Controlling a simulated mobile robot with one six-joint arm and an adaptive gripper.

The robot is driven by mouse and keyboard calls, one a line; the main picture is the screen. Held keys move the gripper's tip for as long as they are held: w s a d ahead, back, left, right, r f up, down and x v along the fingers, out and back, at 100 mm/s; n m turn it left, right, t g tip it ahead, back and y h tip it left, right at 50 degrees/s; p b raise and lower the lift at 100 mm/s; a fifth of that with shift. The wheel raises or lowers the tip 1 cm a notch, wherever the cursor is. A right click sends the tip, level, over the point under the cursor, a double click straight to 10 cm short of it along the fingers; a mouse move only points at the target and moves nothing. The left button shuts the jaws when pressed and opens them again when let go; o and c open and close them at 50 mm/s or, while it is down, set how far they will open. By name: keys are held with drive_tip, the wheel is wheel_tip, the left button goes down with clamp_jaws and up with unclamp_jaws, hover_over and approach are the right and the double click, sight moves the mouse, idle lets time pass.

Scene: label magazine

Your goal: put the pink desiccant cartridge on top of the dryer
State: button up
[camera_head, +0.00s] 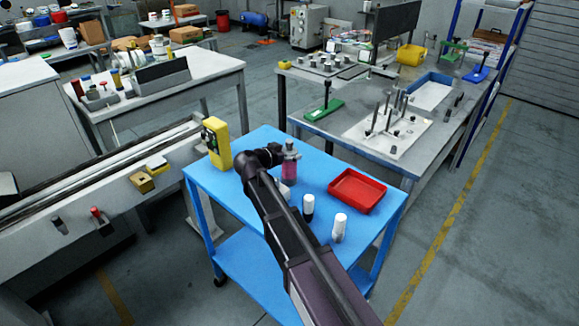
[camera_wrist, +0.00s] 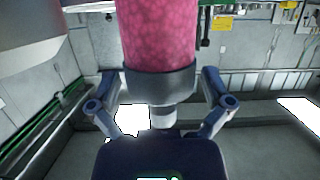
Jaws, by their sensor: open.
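The pink desiccant cartridge (camera_head: 289,172) stands upright on the blue cart, with a grey cap on top. In the wrist view the cartridge (camera_wrist: 160,35) is large and close, with its pink body, a dark grey band and a pale neck. My gripper (camera_wrist: 160,88) is open, with one finger to each side of the cartridge's band and neck. Gaps show between the fingers and the cartridge. In the head view my gripper (camera_head: 273,154) is beside the cartridge's upper part, partly hidden by my arm. I cannot tell which thing is the dryer.
A yellow device (camera_head: 217,143) stands at the blue cart's (camera_head: 262,214) far left corner. A red tray (camera_head: 357,190) lies to the right. White-capped bottles (camera_head: 339,228) stand near the front, close to my arm. A grey workbench (camera_head: 385,150) with tools stands behind.

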drive_tip(key=c, duration=1.2)
drive_tip(key=shift+r, duration=0.1)
wheel_tip(320, 180, up, 10)
drive_tip(key=p, duration=1)
idle(0.6)
